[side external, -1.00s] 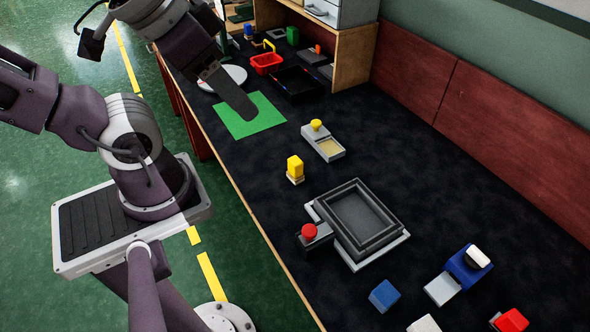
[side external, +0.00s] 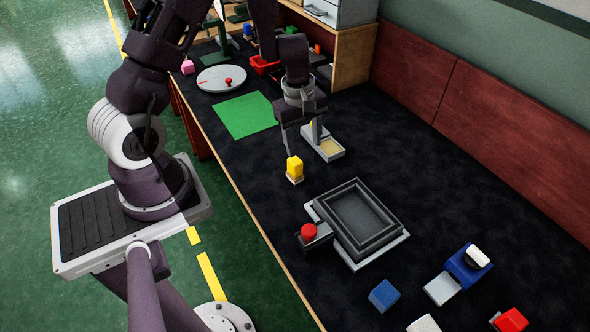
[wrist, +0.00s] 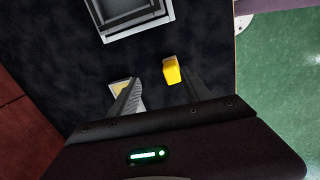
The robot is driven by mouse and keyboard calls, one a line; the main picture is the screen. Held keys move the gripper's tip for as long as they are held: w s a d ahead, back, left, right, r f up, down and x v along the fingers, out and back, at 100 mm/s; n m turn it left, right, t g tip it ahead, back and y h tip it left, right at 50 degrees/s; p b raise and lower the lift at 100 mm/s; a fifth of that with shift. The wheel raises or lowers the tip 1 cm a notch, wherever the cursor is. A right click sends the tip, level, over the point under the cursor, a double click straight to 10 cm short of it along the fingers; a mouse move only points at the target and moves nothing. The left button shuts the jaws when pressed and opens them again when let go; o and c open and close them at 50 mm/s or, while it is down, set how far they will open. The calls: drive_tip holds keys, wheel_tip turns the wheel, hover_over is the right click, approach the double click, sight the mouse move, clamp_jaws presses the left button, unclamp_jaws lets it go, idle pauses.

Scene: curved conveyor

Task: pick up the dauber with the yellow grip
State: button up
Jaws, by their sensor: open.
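The dauber with the yellow grip (side external: 295,168) stands upright on the dark table, its pale base downward. My gripper (side external: 302,141) is above and just behind it, pointing down, open and empty. In the wrist view the yellow grip (wrist: 172,72) shows beyond the fingertips, between their lines and closer to the right finger. My gripper (wrist: 162,90) has its two fingers spread there, with nothing between them. I see no contact with the dauber.
A dark square tray (side external: 360,215) and a red knob (side external: 309,231) are nearer the camera. A green mat (side external: 246,115) lies behind. Bare table surrounds the dauber.

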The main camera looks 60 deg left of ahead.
sight(295, 170)
drive_tip(key=shift+n+g, duration=0.5)
drive_tip(key=shift+n, duration=0.3)
drive_tip(key=f, duration=0.1)
drive_tip(key=s+a+f, duration=0.1)
drive_tip(key=f, duration=0.1)
drive_tip(key=a+f, duration=0.1)
drive_tip(key=shift+s+f, duration=0.35)
drive_tip(key=shift+s, duration=0.05)
drive_tip(key=f, duration=0.7)
drive_tip(key=shift+w, duration=0.3)
drive_tip(key=shift+r, duration=0.1)
clamp_jaws()
